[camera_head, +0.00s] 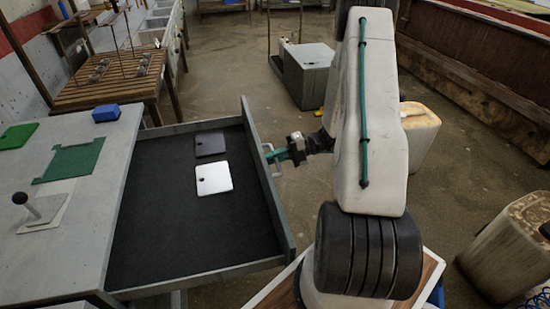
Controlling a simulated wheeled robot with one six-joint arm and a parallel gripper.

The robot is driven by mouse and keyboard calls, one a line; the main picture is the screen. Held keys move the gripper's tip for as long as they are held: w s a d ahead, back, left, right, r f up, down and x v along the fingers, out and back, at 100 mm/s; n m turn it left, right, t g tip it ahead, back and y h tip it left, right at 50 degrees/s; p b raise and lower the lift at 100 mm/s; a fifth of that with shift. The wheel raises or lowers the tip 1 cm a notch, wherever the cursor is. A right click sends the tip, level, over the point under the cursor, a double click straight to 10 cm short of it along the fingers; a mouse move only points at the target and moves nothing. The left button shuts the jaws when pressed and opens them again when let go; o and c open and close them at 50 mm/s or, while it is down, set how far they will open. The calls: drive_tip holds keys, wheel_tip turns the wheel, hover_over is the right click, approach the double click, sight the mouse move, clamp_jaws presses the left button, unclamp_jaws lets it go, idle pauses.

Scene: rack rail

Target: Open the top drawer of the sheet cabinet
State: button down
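The sheet cabinet (75,215) stands at the left with a grey top. Its top drawer (150,235) is pulled far out to the right and has a dark lining. A pale handle (271,172) sits on the outer side of the drawer front (262,180). My gripper (276,156) has teal fingers and is right at the handle, seeming to touch it. The fingers are too small here to tell whether they are closed on it. A white plate (214,178) and a dark plate (210,144) lie flat in the drawer.
On the cabinet top are a green plate (72,160), a blue block (106,113) and a knobbed tool (35,210). A wooden bench (110,85) stands behind. Pale containers (510,245) stand at the right. Floor beyond the drawer front is partly clear.

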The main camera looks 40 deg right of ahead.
drive_tip(key=c, duration=1.5)
unclamp_jaws()
drive_tip(key=shift+c, duration=0.2)
drive_tip(key=v, duration=0.7)
drive_tip(key=shift+d, duration=0.4)
drive_tip(key=shift+s+r, duration=0.1)
drive_tip(key=shift+s, duration=0.15)
